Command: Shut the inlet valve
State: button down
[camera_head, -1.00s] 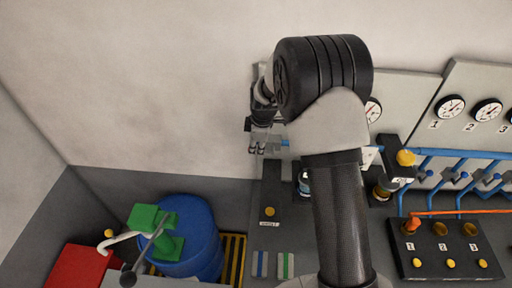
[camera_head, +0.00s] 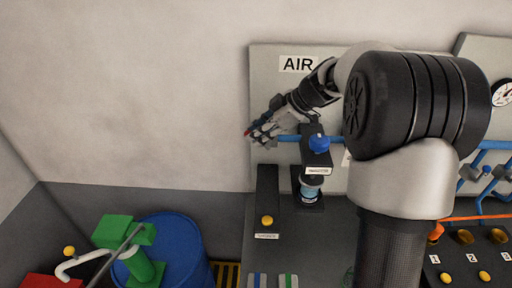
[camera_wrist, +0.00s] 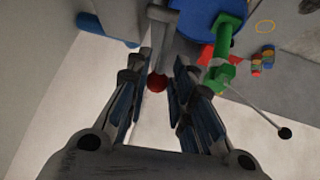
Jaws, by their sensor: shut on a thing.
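The inlet valve's grey lever (camera_wrist: 160,45) with a red ball end (camera_wrist: 157,83) lies between my fingers in the wrist view. In the head view my gripper (camera_head: 260,133) is at the left end of the blue air pipe (camera_head: 290,138), below the AIR sign (camera_head: 298,64), pointing left. A little red shows at its fingertips. In the wrist view my gripper (camera_wrist: 160,75) is shut on the lever near its ball. The valve body is mostly hidden behind the gripper in the head view.
A regulator with a blue knob (camera_head: 319,143) sits just right of my gripper. A black box with a yellow button (camera_head: 267,220) is below. A blue drum (camera_head: 180,255) with a green pump (camera_head: 145,268) stands lower left. Bare wall is to the left.

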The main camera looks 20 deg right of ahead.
jog(key=shift+s+d+f+y+b, duration=0.15)
jog(key=shift+d+y+b, duration=0.2)
jog(key=shift+b, duration=0.6)
jog(key=shift+r, duration=0.2)
jog(key=c, duration=1.7)
grip_release()
jog(key=shift+r, duration=0.1)
jog(key=v, duration=1.2)
jog(key=shift+s, duration=0.15)
